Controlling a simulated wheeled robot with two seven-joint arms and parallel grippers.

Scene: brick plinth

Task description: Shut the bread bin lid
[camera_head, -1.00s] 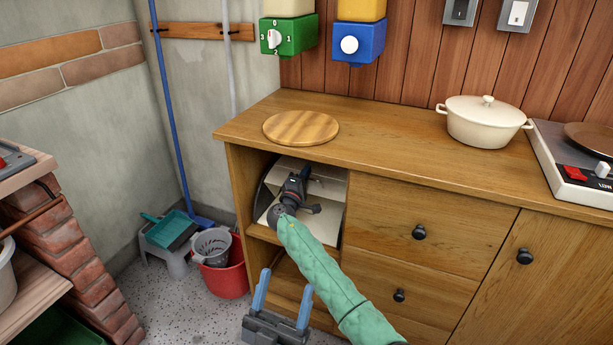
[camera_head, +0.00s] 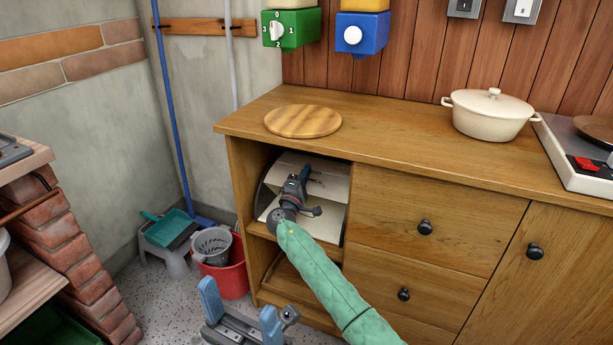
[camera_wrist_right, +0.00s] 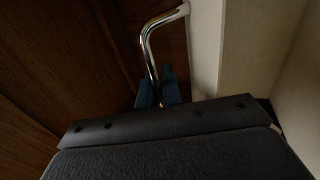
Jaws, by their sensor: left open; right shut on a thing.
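The bread bin, cream with a dark curved side, (camera_head: 335,223) sits in the open upper-left compartment of the wooden cabinet. Its front looks open, and I cannot clearly tell the lid's position in the head view. My right arm, in a green sleeve, reaches into this compartment. In the right wrist view my right gripper (camera_wrist_right: 158,88) is shut on a bent chrome handle (camera_wrist_right: 150,45) beside dark wood and a cream surface. In the head view the wrist hides the right fingertips. My left gripper (camera_head: 240,308), with blue fingers, is open and empty, low in front of the cabinet.
A round wooden board (camera_head: 302,121) and a cream pot (camera_head: 492,116) stand on the cabinet top. A red bucket (camera_head: 232,274) and a grey stool (camera_head: 172,258) stand on the floor to the left. A brick plinth (camera_head: 75,262) is at far left.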

